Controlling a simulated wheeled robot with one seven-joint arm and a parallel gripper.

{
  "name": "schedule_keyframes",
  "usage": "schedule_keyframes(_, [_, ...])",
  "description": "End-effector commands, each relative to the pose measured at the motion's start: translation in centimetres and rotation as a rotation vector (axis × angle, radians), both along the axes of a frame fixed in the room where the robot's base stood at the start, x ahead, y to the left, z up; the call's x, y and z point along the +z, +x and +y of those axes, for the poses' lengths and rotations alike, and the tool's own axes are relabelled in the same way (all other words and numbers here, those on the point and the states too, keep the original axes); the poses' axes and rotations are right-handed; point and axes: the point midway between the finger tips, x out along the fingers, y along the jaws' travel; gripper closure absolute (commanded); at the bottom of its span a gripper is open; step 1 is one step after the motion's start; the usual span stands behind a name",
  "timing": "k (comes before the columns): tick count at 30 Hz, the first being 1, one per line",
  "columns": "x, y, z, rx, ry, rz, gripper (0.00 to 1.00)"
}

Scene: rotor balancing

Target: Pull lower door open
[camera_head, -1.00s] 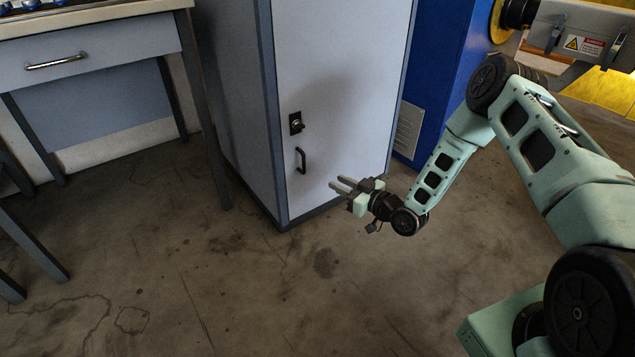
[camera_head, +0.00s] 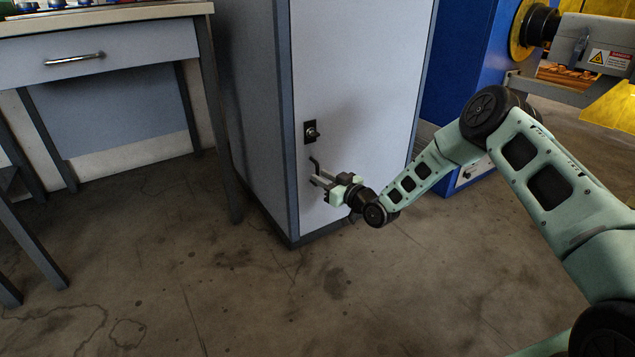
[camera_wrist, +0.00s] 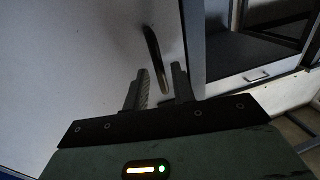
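The lower door (camera_head: 355,80) of the grey cabinet is closed in the head view. Its black handle (camera_head: 314,163) sits low near the door's left edge, partly hidden behind my gripper (camera_head: 318,186). In the wrist view the dark curved handle (camera_wrist: 155,58) reaches down toward the space between the two fingers of my gripper (camera_wrist: 160,88). The fingers are apart, one on each side of the handle's lower end. I cannot tell whether either finger touches it.
A black lock (camera_head: 311,132) is above the handle. A workbench with a drawer (camera_head: 110,52) stands at left. A blue cabinet (camera_head: 455,65) is behind at right. The concrete floor (camera_head: 250,300) before the cabinet is clear.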

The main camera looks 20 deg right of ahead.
Motion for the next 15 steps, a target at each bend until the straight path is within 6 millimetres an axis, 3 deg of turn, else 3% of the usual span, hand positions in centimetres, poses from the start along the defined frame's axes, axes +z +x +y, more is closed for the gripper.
schedule_keyframes(6, [-0.1,2.0,1.1,0.001,0.0,-0.001,0.74])
schedule_keyframes(15, [0.0,2.3,1.3,0.001,0.0,0.0,0.74])
